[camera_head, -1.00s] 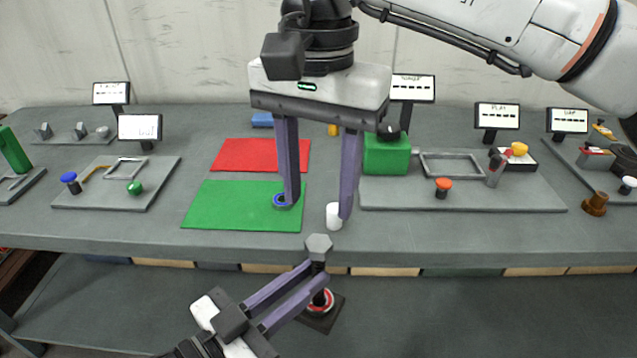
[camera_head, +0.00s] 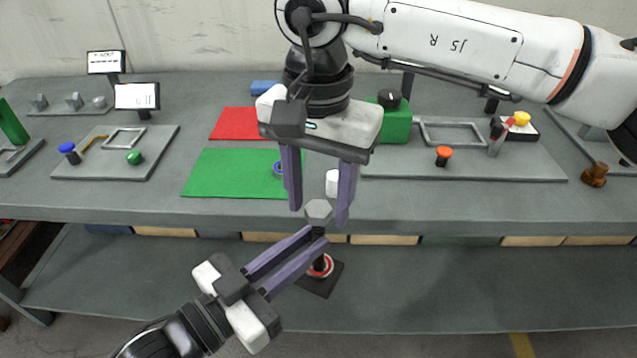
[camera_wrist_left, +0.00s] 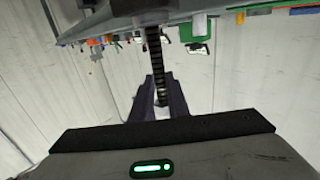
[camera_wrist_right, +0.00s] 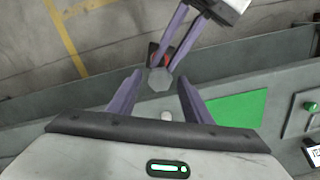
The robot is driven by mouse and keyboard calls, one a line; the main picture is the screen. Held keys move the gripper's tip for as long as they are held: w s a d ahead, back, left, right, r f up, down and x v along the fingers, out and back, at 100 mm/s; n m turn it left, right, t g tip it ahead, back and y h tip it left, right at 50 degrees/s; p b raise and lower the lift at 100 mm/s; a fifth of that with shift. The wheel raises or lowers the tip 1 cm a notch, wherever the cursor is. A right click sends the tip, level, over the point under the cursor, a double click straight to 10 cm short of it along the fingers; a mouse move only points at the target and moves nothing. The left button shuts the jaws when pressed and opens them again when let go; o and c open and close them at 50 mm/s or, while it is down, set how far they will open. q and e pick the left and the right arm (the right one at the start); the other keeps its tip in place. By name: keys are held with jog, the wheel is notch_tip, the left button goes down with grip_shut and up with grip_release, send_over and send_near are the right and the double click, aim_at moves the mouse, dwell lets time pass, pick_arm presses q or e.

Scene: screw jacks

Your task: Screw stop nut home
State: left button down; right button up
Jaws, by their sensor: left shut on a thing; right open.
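A grey hexagonal piece (camera_head: 318,211), which looks like the stop nut, sits at the top of a dark upright screw jack in front of the table edge. The jack has a red-and-white ring (camera_head: 321,267) and a dark square plate (camera_head: 320,283) below. My left gripper (camera_head: 319,240) is shut on the jack's shaft below the hexagon. The black threaded rod (camera_wrist_left: 153,50) shows in the left wrist view. My right gripper (camera_head: 320,212) is open and points down, its fingers at either side of the hexagon. In the right wrist view, the hexagon (camera_wrist_right: 160,79) appears between the fingertips; contact cannot be told.
A white cylinder (camera_head: 332,184) stands close behind the right fingers, near the table edge. A green mat (camera_head: 225,174) with a blue ring and a red mat (camera_head: 230,122) lie left. A green box (camera_head: 396,125) and a grey board (camera_head: 530,166) are right.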

jog(key=c, duration=1.1)
jog(key=m, duration=0.3)
jog(key=shift+m, duration=0.3)
jog(key=m, duration=1)
jog(key=shift+m, duration=0.3)
jog(key=m, duration=0.7)
jog(key=shift+m, duration=0.4)
jog(key=o, duration=1.1)
jog(key=shift+o, duration=0.2)
